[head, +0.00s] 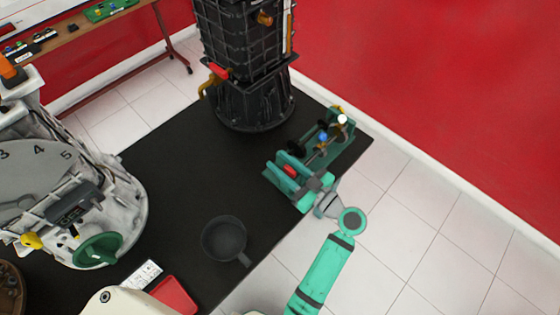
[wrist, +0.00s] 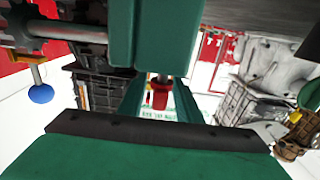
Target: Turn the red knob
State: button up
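A small red knob (wrist: 160,95) shows in the middle of the wrist view on a short grey stem, below a dark green block. In the head view a red part (head: 290,171) shows among the green parts at my arm's end. My green gripper (head: 292,180) is at the near end of the green bench rig (head: 340,155). In the wrist view two narrow green fingers (wrist: 160,102) flank the knob. They stand apart and look open around it; contact is not clear. The rig also carries a blue ball (wrist: 41,94) on a rod.
A black engine (head: 250,60) with a red handle (head: 218,71) stands behind the rig. A pale engine trainer (head: 110,190) stands left. A dark pan (head: 224,240) lies on the black mat (head: 165,180). Tiled floor at right is clear, before a red wall (head: 440,80).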

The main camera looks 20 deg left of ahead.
jog(key=shift+w+a, duration=0.15)
jog(key=shift+a, duration=0.25)
grip_shut()
jog(key=shift+t, duration=0.3)
